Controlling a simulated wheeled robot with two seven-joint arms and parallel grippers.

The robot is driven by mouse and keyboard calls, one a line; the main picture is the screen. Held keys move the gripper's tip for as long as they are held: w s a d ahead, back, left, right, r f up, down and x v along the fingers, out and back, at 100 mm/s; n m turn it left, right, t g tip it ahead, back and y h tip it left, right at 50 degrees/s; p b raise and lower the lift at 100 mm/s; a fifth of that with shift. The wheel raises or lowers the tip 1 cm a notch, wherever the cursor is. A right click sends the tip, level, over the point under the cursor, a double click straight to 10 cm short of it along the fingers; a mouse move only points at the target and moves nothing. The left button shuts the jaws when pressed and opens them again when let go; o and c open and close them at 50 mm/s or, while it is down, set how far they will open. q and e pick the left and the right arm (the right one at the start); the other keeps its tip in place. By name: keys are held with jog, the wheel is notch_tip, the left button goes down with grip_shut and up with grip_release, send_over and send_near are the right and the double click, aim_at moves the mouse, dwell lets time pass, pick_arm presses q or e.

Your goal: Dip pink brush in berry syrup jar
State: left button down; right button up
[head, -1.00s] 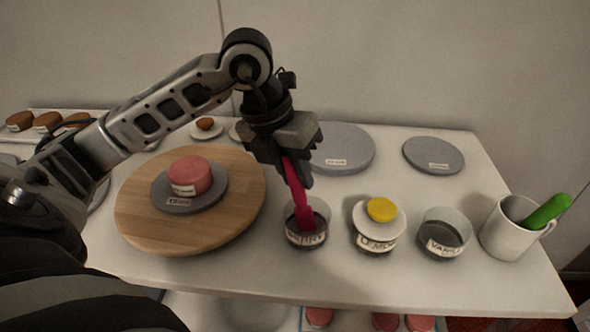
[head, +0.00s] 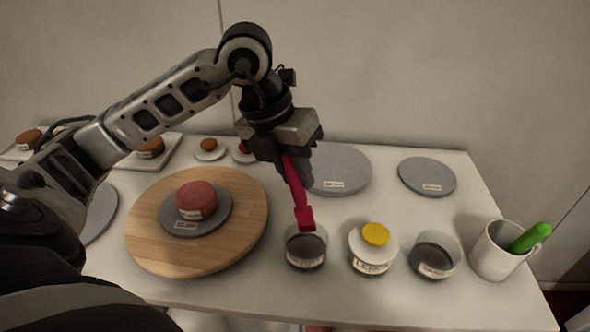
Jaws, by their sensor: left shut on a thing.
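My left gripper (head: 294,172) is shut on the pink brush (head: 301,200) and points down. The brush hangs nearly upright, with its head just above the back rim of a small clear jar (head: 306,262). I cannot tell whether the head touches the rim. The jar is open, holds something dark, and stands at the front middle of the table; its label is too blurred to read. The brush's upper end is hidden in the gripper. My right gripper is not in view.
A white mug (head: 495,252) holds a green-handled tool. A wooden turntable (head: 148,240) with a pink cake (head: 196,200) is on the left. Grey discs lie behind.

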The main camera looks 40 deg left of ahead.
pick_arm(q)
notch_tip(320, 180, up, 5)
jog(key=p, duration=0.4)
jog(key=shift+d, duration=0.1)
dwell(0.6)
